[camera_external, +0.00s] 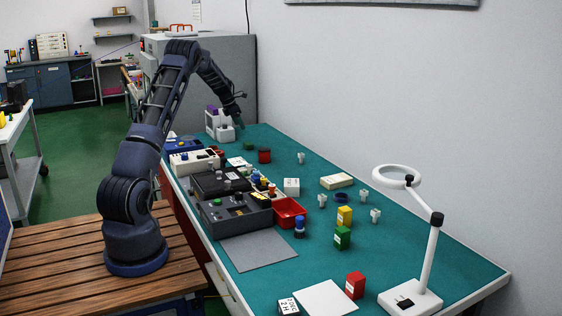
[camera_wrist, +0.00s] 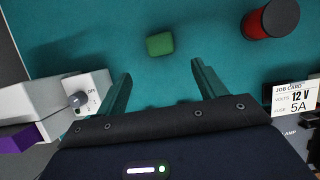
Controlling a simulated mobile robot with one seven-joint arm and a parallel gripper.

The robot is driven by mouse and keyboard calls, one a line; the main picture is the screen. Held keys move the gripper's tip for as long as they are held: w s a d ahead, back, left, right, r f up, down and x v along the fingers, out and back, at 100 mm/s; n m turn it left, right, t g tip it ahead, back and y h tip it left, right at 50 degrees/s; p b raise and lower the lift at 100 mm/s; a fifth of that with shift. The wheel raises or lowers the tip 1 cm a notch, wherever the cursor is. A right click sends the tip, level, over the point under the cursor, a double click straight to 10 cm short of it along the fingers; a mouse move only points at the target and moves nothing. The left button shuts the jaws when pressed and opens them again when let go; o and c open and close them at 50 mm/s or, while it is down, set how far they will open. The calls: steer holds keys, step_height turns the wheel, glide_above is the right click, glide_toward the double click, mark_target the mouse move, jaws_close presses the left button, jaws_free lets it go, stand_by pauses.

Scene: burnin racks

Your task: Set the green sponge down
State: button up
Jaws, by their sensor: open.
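The green sponge (camera_wrist: 160,44) is a small green block lying on the teal bench mat in the wrist view. It also shows in the external view (camera_external: 249,146) near the far end of the bench. My gripper (camera_wrist: 162,75) has its two fingers spread apart with nothing between their tips. The sponge lies just beyond the fingertips, roughly centred between them and apart from both. In the external view my gripper (camera_external: 240,122) is low over the bench, beside the white device and to the left of the sponge.
A white device with a dial (camera_wrist: 80,98) stands close left of my fingers. A red cylinder (camera_wrist: 270,20) is at the upper right, and a job card (camera_wrist: 294,97) at the right. Black and grey instrument boxes (camera_external: 235,212) line the bench's near side. A magnifier lamp (camera_external: 425,240) stands front right.

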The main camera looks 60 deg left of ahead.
steer(key=shift+r, duration=0.15)
steer(key=w+d+r+m, duration=0.1)
steer(key=d+r+m, duration=0.3)
steer(key=d+r, duration=0.55)
steer(key=w+d+r+m, duration=0.1)
steer(key=d+r+m, duration=0.4)
steer(key=d, duration=0.7)
steer(key=s+d+r+m, duration=0.3)
steer(key=d+r+m, duration=0.15)
steer(key=d, duration=0.55)
steer(key=s+d+r+m, duration=0.3)
steer(key=s+d+r, duration=0.15)
steer(key=d, duration=0.65)
steer(key=s+d+r+m, duration=0.3)
steer(key=s+d+m, duration=0.7)
steer(key=s+d, duration=0.65)
steer(key=s+d+f+m, duration=0.2)
steer(key=s+d+m, duration=0.2)
steer(key=s, duration=0.3)
steer(key=s+d+f+m, duration=0.3)
steer(key=s+d+m, duration=0.2)
steer(key=s, duration=0.3)
steer(key=shift+s+d+f, duration=0.2)
steer(key=shift+d+f, duration=0.1)
steer(key=shift+d, duration=0.2)
